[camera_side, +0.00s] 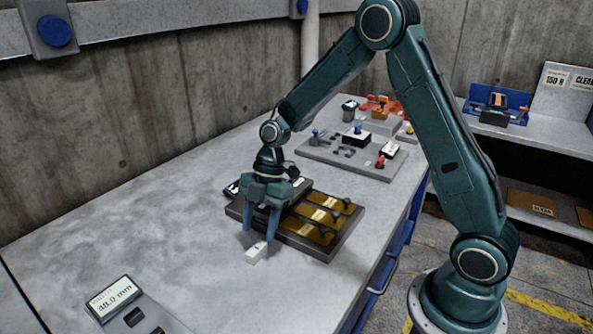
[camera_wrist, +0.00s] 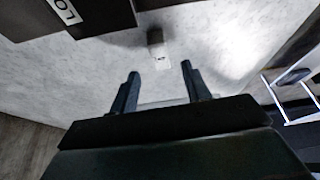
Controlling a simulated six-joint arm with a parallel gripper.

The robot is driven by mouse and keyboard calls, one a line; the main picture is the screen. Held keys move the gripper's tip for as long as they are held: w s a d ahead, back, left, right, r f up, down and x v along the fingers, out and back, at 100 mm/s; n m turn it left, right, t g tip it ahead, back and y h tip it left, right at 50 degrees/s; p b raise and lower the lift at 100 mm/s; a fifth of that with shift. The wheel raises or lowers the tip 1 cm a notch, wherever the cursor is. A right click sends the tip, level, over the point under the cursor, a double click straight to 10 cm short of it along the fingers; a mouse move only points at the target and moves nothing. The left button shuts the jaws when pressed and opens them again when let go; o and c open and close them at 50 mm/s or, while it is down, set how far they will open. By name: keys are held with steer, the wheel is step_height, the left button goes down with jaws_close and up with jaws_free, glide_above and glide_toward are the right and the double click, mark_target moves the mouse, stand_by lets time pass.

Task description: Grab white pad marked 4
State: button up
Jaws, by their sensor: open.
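A small white pad (camera_side: 256,253) lies on the grey bench top, just in front of a dark tray with gold plates. It also shows in the wrist view (camera_wrist: 160,59), with a faint dark mark on it that is too small to read. My gripper (camera_side: 259,230) points down above the pad. Its two fingers are apart with nothing between them. In the wrist view the pad lies beyond the fingertips of my gripper (camera_wrist: 159,70), about midway between them.
The dark tray (camera_side: 328,248) with gold plates stands right behind the pad. A display (camera_side: 113,298) reading 48.0 mm sits at the front left. A grey board (camera_side: 345,165) with several small parts lies further back. The bench left of the pad is clear.

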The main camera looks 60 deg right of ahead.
mark_target(254, 249)
steer(key=shift+x, duration=2.45)
steer(key=shift+a, duration=0.1)
jaws_close()
steer(key=shift+r, duration=0.2)
step_height(254, 249, up, 20)
steer(key=shift+f, duration=0.15)
